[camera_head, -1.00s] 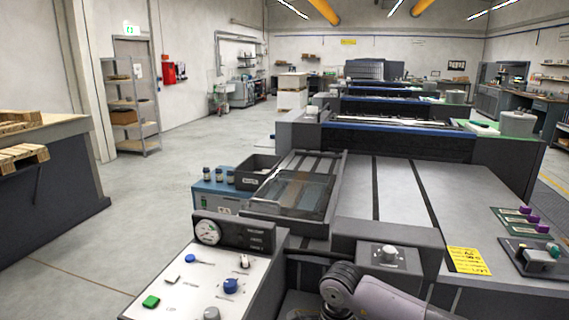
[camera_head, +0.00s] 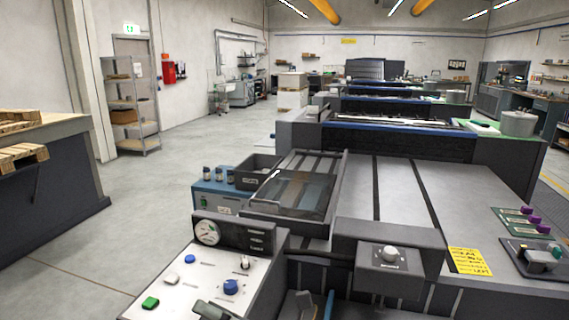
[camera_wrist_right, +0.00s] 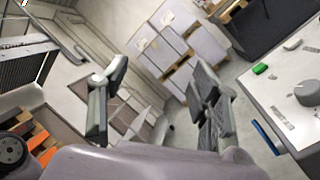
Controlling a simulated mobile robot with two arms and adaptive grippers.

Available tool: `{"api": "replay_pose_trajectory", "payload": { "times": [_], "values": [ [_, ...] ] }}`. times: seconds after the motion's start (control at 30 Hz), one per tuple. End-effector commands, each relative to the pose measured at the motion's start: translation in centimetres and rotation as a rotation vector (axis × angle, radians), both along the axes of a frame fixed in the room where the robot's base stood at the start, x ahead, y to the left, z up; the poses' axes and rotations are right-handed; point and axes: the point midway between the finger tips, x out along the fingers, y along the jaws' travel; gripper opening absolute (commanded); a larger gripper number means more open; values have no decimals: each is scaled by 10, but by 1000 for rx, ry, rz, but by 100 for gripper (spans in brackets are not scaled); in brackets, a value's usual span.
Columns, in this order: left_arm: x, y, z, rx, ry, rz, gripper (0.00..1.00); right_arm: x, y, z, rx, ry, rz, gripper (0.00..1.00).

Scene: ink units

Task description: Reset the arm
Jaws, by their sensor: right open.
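My right gripper (camera_wrist_right: 158,82) is open in the right wrist view, with its two fingers wide apart and nothing between them. The white control panel (camera_wrist_right: 284,90) with a green button and a grey knob lies to the right of the fingers there. In the head view the same panel (camera_head: 178,280) is at the lower left, with green and blue buttons and a gauge. A dark grey piece (camera_head: 212,310) at the bottom edge covers part of the panel; I cannot tell whether it is a fingertip. My left gripper is not in view.
The press feed table (camera_head: 405,205) fills the right side, with a yellow note (camera_head: 468,261) on it. A control box with a white knob (camera_head: 390,255) is at its front. A blue box with small bottles (camera_head: 218,193) stands left. The floor (camera_head: 140,215) at left is clear.

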Motion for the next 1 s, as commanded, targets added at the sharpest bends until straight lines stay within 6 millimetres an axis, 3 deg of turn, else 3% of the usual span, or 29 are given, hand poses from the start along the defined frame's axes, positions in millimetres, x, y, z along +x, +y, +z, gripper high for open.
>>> {"api": "replay_pose_trajectory", "payload": {
  "times": [0.07,0.17,0.27,0.37,0.5,0.63,0.8,1.0],
  "values": [
    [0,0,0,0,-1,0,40,22,-36,18,214,191,-152,57],
    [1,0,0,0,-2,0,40,52,-93,15,448,442,-350,57],
    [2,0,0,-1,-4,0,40,70,-156,-17,648,709,-555,57],
    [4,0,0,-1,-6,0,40,67,-213,-68,807,980,-752,57],
    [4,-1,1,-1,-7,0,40,30,-272,-149,960,1343,-1014,57],
    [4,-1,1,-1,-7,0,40,-25,-301,-210,1029,1633,-1214,57],
    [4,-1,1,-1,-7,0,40,-92,-316,-254,1048,1898,-1398,57],
    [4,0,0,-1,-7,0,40,-160,-321,-279,1024,2131,-1556,57]
  ]
}}
